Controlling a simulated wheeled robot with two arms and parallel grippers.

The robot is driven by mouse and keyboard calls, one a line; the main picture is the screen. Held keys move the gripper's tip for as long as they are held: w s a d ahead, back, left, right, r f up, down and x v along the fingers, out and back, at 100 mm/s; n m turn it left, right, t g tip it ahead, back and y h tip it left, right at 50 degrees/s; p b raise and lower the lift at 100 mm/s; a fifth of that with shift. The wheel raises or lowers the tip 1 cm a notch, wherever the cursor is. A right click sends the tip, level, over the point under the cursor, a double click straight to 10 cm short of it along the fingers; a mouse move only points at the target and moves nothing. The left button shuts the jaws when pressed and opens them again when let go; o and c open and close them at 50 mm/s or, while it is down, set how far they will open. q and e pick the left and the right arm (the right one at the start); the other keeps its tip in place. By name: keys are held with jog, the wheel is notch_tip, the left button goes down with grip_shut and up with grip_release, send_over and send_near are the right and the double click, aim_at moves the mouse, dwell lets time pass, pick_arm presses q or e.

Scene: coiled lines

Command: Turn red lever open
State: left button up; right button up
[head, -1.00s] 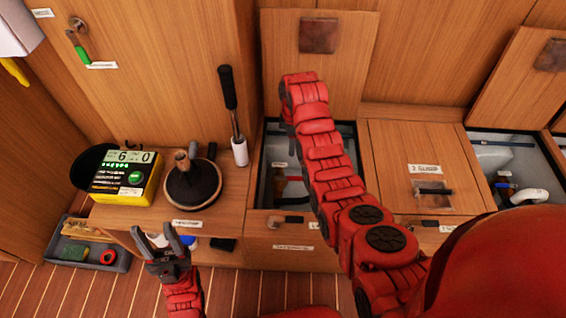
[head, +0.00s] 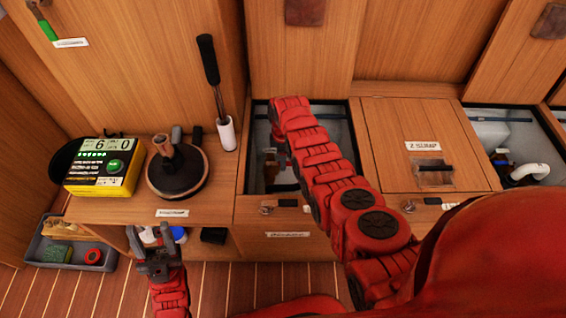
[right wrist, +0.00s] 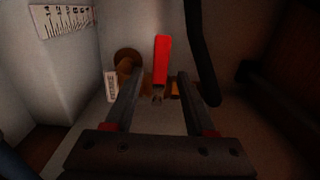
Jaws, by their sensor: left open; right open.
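In the right wrist view a red lever (right wrist: 161,60) stands upright in a dim compartment, with a brass-coloured fitting (right wrist: 127,60) to its left. My right gripper (right wrist: 157,80) is open, its two fingers pointing toward the lever, one on each side of its lower end. I cannot tell whether they touch it. In the head view my right arm reaches down into the open compartment (head: 262,135), and the lever and right fingertips are hidden there. My left gripper (head: 152,236) is open and empty, low in front of the shelf.
A closed hatch lid (head: 405,115) lies right of the open compartment. A second open compartment (head: 508,130) shows a white pipe. A yellow device (head: 105,165), a dark round object with a knob (head: 178,180) and a black-handled rod (head: 215,90) stand on the left counter. A grey tray (head: 70,252) is on the floor.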

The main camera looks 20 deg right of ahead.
jog(key=shift+f, duration=0.3)
jog(key=shift+c, duration=0.3)
grip_shut()
dwell(1.0)
